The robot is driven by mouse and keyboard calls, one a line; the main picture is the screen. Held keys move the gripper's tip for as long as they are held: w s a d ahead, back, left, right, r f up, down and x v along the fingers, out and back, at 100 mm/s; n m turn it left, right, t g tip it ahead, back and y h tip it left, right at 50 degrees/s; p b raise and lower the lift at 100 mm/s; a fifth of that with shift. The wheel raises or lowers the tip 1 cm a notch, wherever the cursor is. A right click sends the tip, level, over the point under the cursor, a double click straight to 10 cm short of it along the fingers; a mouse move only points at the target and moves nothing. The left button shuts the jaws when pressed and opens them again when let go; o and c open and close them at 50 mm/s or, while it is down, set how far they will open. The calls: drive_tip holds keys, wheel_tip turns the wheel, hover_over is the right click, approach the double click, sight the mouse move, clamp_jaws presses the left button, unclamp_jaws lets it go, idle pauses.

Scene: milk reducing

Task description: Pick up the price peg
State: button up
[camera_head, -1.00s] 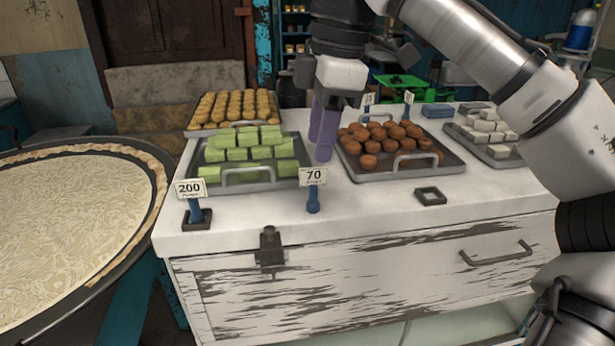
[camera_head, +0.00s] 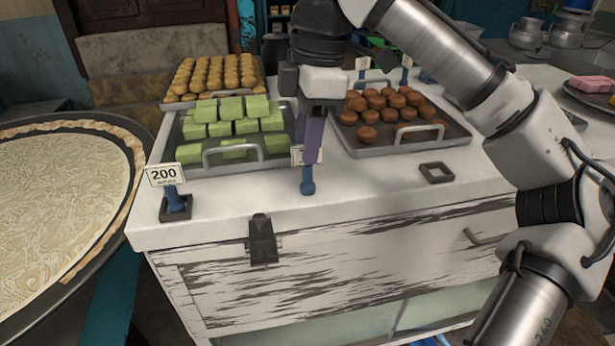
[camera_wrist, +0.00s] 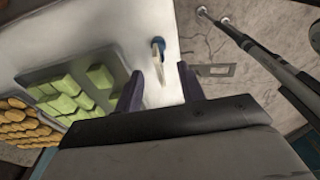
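The price peg is blue with a white card, and it stands on the white counter near its front edge. In the head view its blue base (camera_head: 307,184) shows below my fingers, which hide most of the card. My gripper (camera_head: 311,140) has purple fingers and points down over the peg. In the wrist view my gripper (camera_wrist: 160,80) is open with a wide gap and nothing clasped; I cannot tell whether a finger touches the card.
A second peg marked 200 (camera_head: 164,175) stands in a dark square holder at left. An empty square holder (camera_head: 437,172) lies to the right. Trays of green blocks (camera_head: 280,160) and brown balls (camera_head: 455,141) flank my gripper. Yellow sweets (camera_head: 215,75) sit behind.

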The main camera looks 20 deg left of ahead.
sight(306, 167)
drive_tip(key=shift+s+a+f+p, duration=0.1)
drive_tip(key=shift+f+p, duration=0.2)
drive_tip(key=shift+f, duration=2.55)
clamp_jaws()
